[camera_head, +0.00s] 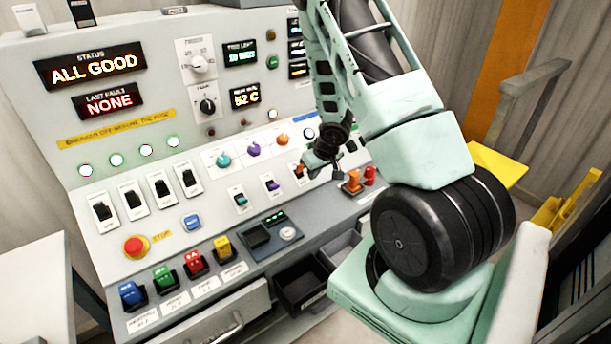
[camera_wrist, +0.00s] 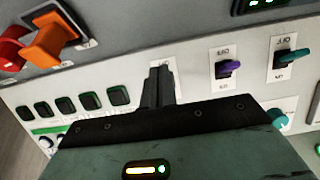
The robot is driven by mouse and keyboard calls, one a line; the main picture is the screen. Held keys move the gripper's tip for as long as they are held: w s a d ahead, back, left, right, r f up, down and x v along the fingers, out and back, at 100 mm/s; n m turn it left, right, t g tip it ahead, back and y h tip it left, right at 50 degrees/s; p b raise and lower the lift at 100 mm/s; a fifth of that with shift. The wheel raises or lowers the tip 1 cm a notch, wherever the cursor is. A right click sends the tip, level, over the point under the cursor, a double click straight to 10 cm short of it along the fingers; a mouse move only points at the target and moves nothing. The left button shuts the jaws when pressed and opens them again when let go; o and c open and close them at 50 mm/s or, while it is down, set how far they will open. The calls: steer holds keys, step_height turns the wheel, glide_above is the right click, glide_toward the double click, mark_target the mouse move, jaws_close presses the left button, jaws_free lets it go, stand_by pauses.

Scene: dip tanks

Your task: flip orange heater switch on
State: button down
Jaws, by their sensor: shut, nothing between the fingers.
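The orange heater switch (camera_head: 299,170) sits on a white plate on the sloped console, right of the purple switch (camera_head: 272,186) and the teal switch (camera_head: 240,200). My gripper (camera_head: 312,171) is shut and empty, close beside the orange switch on its right in the head view. In the wrist view the shut fingers (camera_wrist: 158,88) lie over a white plate (camera_wrist: 169,65) in line with the purple switch (camera_wrist: 228,69) and the teal switch (camera_wrist: 291,56). They hide the orange lever there. I cannot tell whether they touch it, or its position.
A large orange lever (camera_head: 352,182) and a red one (camera_head: 370,175) stand close by on the front ledge; the orange lever also shows in the wrist view (camera_wrist: 52,43). Coloured knobs, such as the purple knob (camera_head: 253,150), sit above the switches. A status display (camera_head: 92,67) reads ALL GOOD.

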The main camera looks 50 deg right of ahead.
steer(key=p+v, duration=0.6)
steer(key=v, duration=0.1)
steer(key=shift+w+r, duration=0.3)
steer(key=shift+w, duration=0.05)
stand_by(0.4)
steer(key=w+a+r+n, duration=0.1)
steer(key=a+r, duration=0.3)
steer(key=a, duration=0.4)
steer(key=w+a+r+n, duration=0.1)
steer(key=a+r+n, duration=0.15)
steer(key=a, duration=0.65)
steer(key=w+a+r+n, duration=0.1)
steer(key=a+r, duration=0.3)
steer(key=a, duration=0.4)
steer(key=s+a+r+n+g, duration=0.2)
steer(key=s+a+r+n, duration=0.1)
steer(key=s+a, duration=0.6)
steer(key=s+a+r+n+g+y+b, duration=0.1)
steer(key=s+a+r+n+g, duration=0.1)
steer(key=s+a+r, duration=0.3)
steer(key=s+a+n, duration=0.1)
steer(key=s+a, duration=0.3)
steer(key=s, duration=0.4)
steer(key=shift+s+a+y+b, duration=0.15)
steer(key=shift+s+y+b, duration=0.15)
